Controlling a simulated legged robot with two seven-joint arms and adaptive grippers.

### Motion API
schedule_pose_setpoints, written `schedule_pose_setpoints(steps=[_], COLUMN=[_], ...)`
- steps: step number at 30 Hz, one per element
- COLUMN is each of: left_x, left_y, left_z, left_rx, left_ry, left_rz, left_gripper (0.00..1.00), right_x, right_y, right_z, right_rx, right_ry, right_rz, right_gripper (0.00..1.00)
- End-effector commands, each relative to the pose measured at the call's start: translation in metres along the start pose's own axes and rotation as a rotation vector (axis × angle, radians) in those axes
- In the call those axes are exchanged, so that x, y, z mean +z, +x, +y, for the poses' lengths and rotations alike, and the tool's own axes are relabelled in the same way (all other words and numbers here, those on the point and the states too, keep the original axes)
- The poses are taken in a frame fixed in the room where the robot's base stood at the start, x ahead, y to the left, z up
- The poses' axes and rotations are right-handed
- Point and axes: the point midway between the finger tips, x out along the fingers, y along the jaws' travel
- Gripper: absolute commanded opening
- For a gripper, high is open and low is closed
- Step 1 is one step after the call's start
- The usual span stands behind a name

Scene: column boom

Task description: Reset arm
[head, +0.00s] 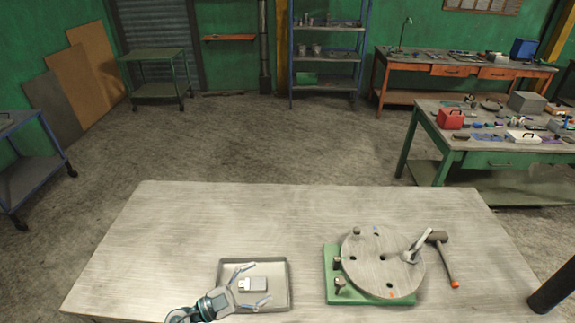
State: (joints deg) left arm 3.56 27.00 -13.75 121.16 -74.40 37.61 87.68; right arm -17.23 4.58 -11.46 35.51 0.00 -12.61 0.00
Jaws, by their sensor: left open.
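My left gripper (253,287) comes in from the lower left and is open over a shallow grey tray (286,272) on the table. A small light block with a metal end (253,285) shows between its fingers, inside the tray; I cannot tell whether the fingers touch it. To the right, a round grey disc (372,275) with several dark holes sits on a green base (331,291). A lever with a light handle (418,246) stands at the disc's right edge. My right gripper is not in view.
The wooden table (190,225) is clear at its left and back. A hammer (445,261) with a dark head lies right of the disc. A green workbench (430,132) with a red toolbox (450,119) stands beyond, at right.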

Motion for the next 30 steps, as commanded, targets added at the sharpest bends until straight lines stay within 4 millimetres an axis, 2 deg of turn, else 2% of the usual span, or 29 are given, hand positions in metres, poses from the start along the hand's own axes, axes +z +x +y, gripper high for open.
schedule_pose_setpoints(steps=[2, 5, 6, 8, 10, 11, 12, 14, 15, 18, 23, 30], left_x=[-0.012, -0.005, 0.005, 0.028, 0.061, 0.076, 0.096, 0.120, 0.132, 0.149, 0.154, 0.137], left_y=[-0.010, -0.043, -0.061, -0.090, -0.127, -0.142, -0.161, -0.186, -0.200, -0.222, -0.243, -0.260], left_z=[-0.027, -0.062, -0.071, -0.076, -0.068, -0.059, -0.042, -0.010, 0.012, 0.064, 0.135, 0.222], left_rx=[-0.254, -0.592, -0.715, -0.879, -1.025, -1.070, -1.109, -1.126, -1.114, -1.039, -0.862, -0.546], left_ry=[-0.016, -0.062, -0.090, -0.148, -0.232, -0.274, -0.334, -0.424, -0.478, -0.593, -0.734, -0.893], left_rz=[0.060, 0.020, -0.035, -0.153, -0.339, -0.432, -0.563, -0.758, -0.873, -1.102, -1.358, -1.595], left_gripper=[0.83, 0.83, 0.83, 0.83, 0.83, 0.83, 0.83, 0.83, 0.83, 0.83, 0.83, 0.83], right_x=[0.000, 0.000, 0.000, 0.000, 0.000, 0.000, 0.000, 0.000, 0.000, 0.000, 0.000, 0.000], right_y=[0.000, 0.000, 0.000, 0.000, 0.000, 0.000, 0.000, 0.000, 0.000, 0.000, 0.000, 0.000], right_z=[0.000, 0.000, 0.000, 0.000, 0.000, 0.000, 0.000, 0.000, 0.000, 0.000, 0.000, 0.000], right_rx=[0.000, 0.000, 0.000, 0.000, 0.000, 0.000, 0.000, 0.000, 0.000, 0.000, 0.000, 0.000], right_ry=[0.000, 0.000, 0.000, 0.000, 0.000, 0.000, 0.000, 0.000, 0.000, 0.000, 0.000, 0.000], right_rz=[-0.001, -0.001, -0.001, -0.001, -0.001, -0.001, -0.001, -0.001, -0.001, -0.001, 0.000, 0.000], right_gripper=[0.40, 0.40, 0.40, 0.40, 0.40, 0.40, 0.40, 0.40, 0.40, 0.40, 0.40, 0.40])
